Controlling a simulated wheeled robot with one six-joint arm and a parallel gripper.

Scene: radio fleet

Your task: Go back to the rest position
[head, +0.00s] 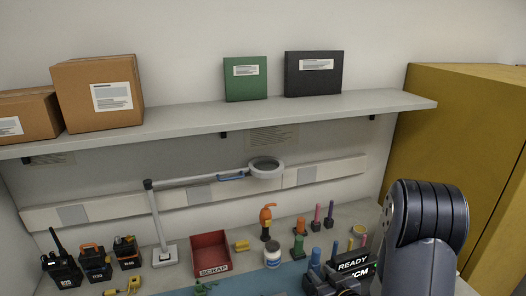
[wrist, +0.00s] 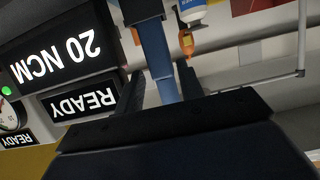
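My gripper (wrist: 158,85) shows in the wrist view with its two dark fingers apart, one on each side of a blue upright handle (wrist: 154,48). The handle rises from a dark block (wrist: 140,9). I cannot tell whether the fingers touch the handle or only straddle it. In the head view my arm comes in at the lower right, in front of the bench, and hides part of it. Blue handles (head: 315,256) stand there beside a dark display reading READY (head: 352,263). The display (wrist: 84,101) appears upside down in the wrist view.
Several radios (head: 95,262) stand at the bench's left. A red SCRAP bin (head: 210,253), a lamp (head: 160,225), a white jar (head: 272,255) and an orange-handled tool (head: 267,218) stand near the middle. A shelf (head: 200,121) with boxes overhangs the bench. A yellow cabinet (head: 450,140) stands right.

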